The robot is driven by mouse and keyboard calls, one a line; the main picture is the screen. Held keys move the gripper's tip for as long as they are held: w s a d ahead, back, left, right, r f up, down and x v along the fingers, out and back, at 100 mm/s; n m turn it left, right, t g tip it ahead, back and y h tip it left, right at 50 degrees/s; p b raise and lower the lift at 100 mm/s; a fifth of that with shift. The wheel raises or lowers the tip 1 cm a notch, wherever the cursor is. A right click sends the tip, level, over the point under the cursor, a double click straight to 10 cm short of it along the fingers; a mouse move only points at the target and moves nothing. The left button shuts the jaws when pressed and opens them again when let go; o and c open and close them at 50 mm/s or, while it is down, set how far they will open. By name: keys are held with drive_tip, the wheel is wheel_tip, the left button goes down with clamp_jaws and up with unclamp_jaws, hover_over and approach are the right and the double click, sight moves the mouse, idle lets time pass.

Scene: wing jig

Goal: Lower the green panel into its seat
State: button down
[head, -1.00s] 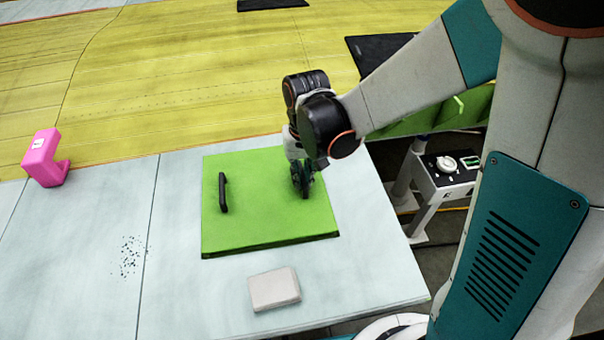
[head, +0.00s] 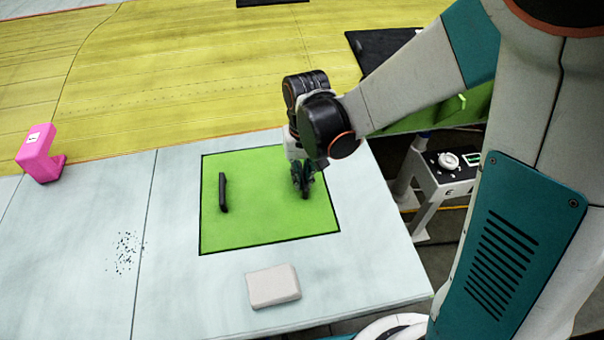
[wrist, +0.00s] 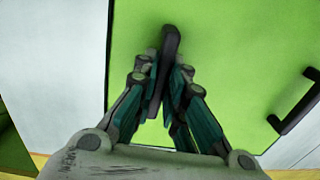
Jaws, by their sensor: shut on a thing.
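The green panel (head: 262,218) lies flat in the pale surface in the head view, with a thin dark gap line around its visible edges. Its top looks level with the surface around it. It has two black handles. The left handle (head: 223,193) is free; it also shows at the right of the wrist view (wrist: 297,103). My gripper (head: 303,190) is over the right part of the panel. In the wrist view my gripper (wrist: 168,85) is shut on the other handle (wrist: 170,45). The panel's far right corner is partly hidden by my arm in the head view.
A pink block-like object (head: 40,155) stands at the left near the yellow surface (head: 180,75). A pale grey block (head: 273,286) lies just in front of the panel. Dark specks (head: 125,252) mark the surface at left. A control box (head: 450,170) stands beyond the right edge.

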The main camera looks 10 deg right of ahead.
drive_tip(key=shift+f, duration=0.15)
drive_tip(key=c, duration=1.6)
unclamp_jaws()
drive_tip(key=r, duration=1.2)
drive_tip(key=shift+s+d, duration=0.1)
drive_tip(key=shift+d, duration=0.1)
